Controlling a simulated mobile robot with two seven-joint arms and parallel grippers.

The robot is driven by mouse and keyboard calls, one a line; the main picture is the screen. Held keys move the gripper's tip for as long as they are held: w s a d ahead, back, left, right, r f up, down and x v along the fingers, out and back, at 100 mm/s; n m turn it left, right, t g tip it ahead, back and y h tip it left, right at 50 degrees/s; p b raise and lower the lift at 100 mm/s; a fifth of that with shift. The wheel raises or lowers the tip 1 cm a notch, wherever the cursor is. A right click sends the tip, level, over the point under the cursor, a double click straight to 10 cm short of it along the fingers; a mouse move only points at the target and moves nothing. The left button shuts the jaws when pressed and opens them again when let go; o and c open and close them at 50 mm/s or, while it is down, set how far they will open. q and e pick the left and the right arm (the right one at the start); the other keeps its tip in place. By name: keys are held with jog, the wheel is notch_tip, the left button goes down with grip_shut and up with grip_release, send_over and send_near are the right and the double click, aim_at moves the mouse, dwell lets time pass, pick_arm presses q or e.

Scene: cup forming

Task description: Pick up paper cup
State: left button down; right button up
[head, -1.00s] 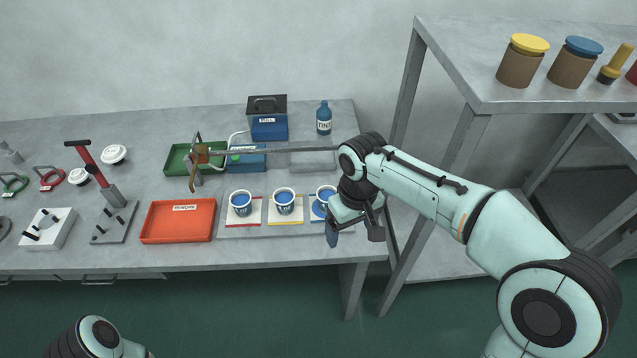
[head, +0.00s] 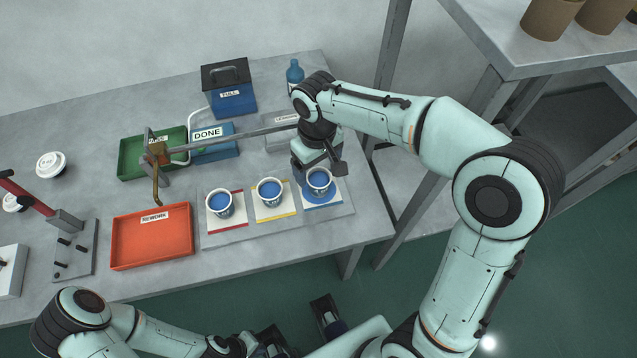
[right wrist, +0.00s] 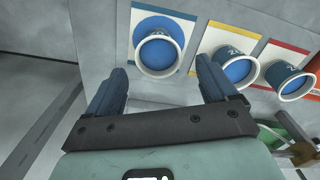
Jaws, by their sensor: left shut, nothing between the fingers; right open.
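Three paper cups with blue insides stand in a row on white cards: the left cup (head: 220,205) on a red-edged card, the middle cup (head: 269,192) on a yellow-edged card, the right cup (head: 318,183) on a blue-marked card. My right gripper (head: 318,168) is open and empty, close behind the right cup. In the right wrist view that cup (right wrist: 158,54) appears ahead, between the lines of the open fingers (right wrist: 160,72); contact is not visible. My left gripper (head: 322,308) is low at the bottom, in front of the table, shut and empty, partly hidden by my arm.
An orange REWORK tray (head: 150,252) lies left of the cups. Behind are a green tray (head: 130,168), a blue DONE box (head: 215,153), a blue FULL box (head: 232,105) and a blue bottle (head: 294,74). A metal shelf (head: 530,45) stands right.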

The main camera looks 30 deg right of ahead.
aim_at(319, 182)
jog(key=shift+f, duration=0.8)
jog(key=f, duration=0.2)
jog(key=f+b, duration=0.1)
jog(key=f, duration=0.2)
jog(key=shift+s+d, duration=0.1)
jog(key=shift+s, duration=0.1)
jog(key=c, duration=1)
